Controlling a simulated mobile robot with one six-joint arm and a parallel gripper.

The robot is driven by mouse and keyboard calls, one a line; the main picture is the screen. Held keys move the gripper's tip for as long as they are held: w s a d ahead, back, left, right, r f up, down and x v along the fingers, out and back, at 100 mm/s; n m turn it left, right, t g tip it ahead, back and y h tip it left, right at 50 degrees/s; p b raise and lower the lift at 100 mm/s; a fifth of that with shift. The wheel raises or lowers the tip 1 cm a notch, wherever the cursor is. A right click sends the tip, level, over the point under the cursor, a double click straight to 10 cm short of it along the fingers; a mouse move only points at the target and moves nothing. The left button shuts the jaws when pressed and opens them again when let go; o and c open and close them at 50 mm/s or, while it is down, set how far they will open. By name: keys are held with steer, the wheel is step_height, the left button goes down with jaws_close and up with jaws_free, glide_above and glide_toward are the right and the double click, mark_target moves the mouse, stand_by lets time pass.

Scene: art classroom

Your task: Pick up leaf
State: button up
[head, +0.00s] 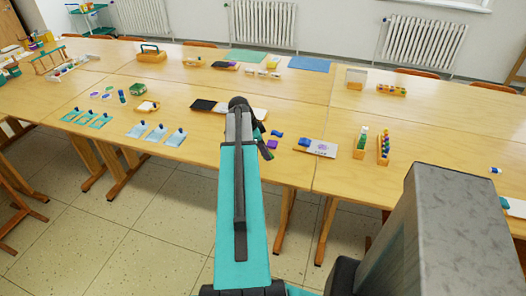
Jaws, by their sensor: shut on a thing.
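My arm reaches out over the near edge of the long wooden table (200,140). My gripper (262,142), small and dark, is partly hidden behind the arm's end and points down to the right. It is shut on a small dark green piece, which looks like the leaf (267,152). The leaf shows just below the gripper, beside a purple piece. The picture is too small to tell the exact grip or whether the leaf is clear of the table top.
Blue and purple pieces (276,134) and a white card (316,147) lie right of the gripper. A dark tray (205,105) lies left. Light blue cards (140,129) lie left. The front right tabletop is mostly clear.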

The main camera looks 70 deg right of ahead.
steer(key=s+a+r+b, duration=0.1)
steer(key=s+a+b, duration=0.1)
steer(key=s+a, duration=0.6)
steer(key=shift+s+a+r+b, duration=0.15)
steer(key=shift+a+b, duration=0.25)
steer(key=shift+a, duration=0.7)
steer(key=w+a+r+n+t+h, duration=0.1)
steer(key=w+a+r+n+t, duration=0.15)
steer(key=w+a+n, duration=0.65)
steer(key=w+a+r+n+t, duration=0.1)
steer(key=w+a+r, duration=0.2)
steer(key=w, duration=1.3)
steer(key=w+a+r+n+t+h, duration=0.1)
steer(key=w+a+r+n+t, duration=0.15)
steer(key=w+a+n, duration=0.65)
steer(key=w+a+r+n+y, duration=0.1)
steer(key=w+a+r+n, duration=0.2)
steer(key=w+a, duration=0.3)
steer(key=w+a+r+n+t+y, duration=0.1)
steer(key=w+a, duration=0.6)
steer(key=a, duration=0.9)
steer(key=w+a+r+n+t+y, duration=0.1)
steer(key=w+a+r+n+y, duration=0.1)
steer(key=w+a+r+n, duration=0.4)
steer(key=a, duration=0.5)
steer(key=shift+w+a+n, duration=0.15)
steer(key=shift+a+n, duration=0.05)
steer(key=shift+n, duration=0.1)
